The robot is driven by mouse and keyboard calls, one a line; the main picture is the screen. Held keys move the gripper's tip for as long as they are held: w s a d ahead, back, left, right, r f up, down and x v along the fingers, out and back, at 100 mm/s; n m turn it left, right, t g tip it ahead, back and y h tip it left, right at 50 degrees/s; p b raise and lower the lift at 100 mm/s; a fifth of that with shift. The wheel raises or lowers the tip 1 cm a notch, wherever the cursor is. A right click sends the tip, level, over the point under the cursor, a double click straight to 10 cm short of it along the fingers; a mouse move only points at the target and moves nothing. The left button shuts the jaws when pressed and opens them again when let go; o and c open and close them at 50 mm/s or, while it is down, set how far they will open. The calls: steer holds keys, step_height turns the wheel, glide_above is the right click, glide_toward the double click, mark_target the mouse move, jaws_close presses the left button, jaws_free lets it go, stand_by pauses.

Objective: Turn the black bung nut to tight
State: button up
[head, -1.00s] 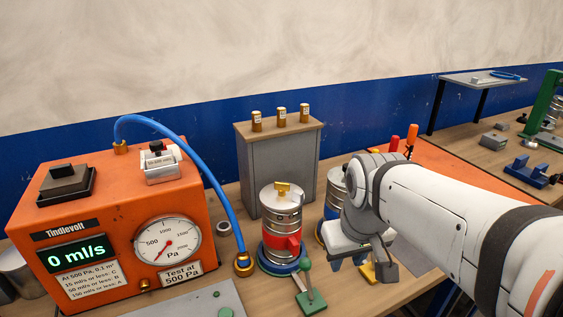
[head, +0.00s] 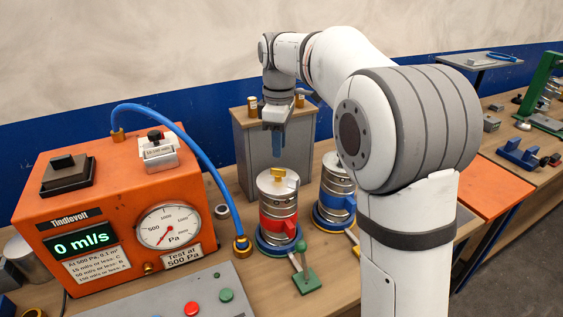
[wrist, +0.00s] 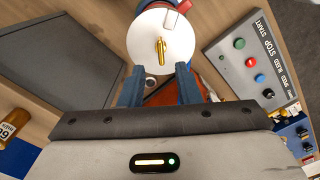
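No bung with a black band or black nut is clear in either view; my arm hides part of the bench. A steel duct piece with a red band (head: 279,222) stands upright with a brass wing nut (head: 278,174) on its lid. The wing nut also shows in the wrist view (wrist: 161,51), on the pale round lid (wrist: 145,35). A similar piece with a blue band (head: 336,200) stands to its right. My gripper (head: 277,152) points down above and behind the red-banded piece. In the wrist view its blue fingers (wrist: 158,88) are apart, with nothing gripped.
The orange tester (head: 110,225) at left reads 0 ml/s. Its blue hose (head: 222,190) arches down to a brass fitting (head: 241,248) left of the red-banded piece. A grey cabinet (head: 245,150) stands behind. A green-based lever (head: 305,278) and a button panel (head: 235,300) lie in front.

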mark_target(278, 174)
step_height(278, 174, down, 7)
steer(key=shift+r+p, duration=0.2)
steer(key=shift+p, duration=0.1)
jaws_close()
steer(key=shift+d, duration=0.25)
steer(key=shift+a, duration=0.15)
